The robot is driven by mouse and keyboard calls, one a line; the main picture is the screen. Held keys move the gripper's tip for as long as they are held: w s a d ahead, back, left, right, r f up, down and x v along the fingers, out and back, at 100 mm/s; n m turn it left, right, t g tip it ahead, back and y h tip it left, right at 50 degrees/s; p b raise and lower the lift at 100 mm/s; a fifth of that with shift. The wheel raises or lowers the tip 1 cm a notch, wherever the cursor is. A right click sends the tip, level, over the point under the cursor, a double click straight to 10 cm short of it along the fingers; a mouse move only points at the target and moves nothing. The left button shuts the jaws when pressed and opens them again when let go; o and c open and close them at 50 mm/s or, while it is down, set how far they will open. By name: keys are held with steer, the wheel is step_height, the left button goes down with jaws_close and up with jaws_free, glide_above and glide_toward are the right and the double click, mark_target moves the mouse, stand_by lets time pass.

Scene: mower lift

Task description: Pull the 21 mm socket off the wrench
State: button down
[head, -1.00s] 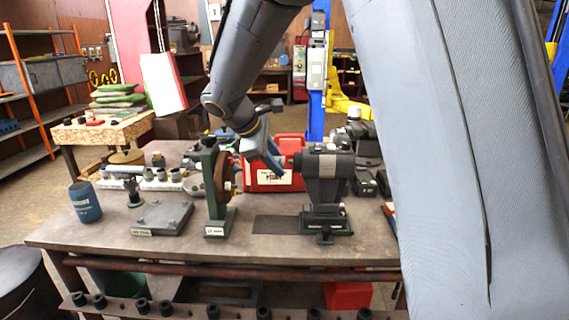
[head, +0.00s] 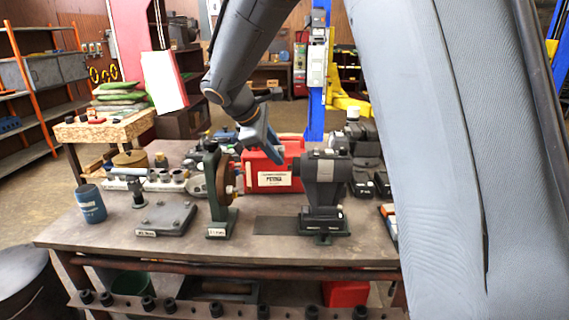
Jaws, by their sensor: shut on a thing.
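The dark grey wrench (head: 325,170) sits in a stand on the right part of the bench, its nose pointing left. My gripper (head: 275,155) reaches down from above to the left of that nose, in front of the red case. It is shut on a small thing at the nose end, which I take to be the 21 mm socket. The socket is mostly hidden by the fingers and too small to make out. I cannot tell whether it still touches the wrench.
A green stand with a brown disc (head: 222,185) rises close to the left of my gripper. A red case (head: 258,180) stands behind. A grey plate fixture (head: 165,218) and a blue can (head: 90,203) are on the left. The bench front (head: 270,245) is clear.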

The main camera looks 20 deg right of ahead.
mark_target(277, 146)
steer(key=shift+r+p, duration=1.5)
steer(key=shift+r, duration=0.65)
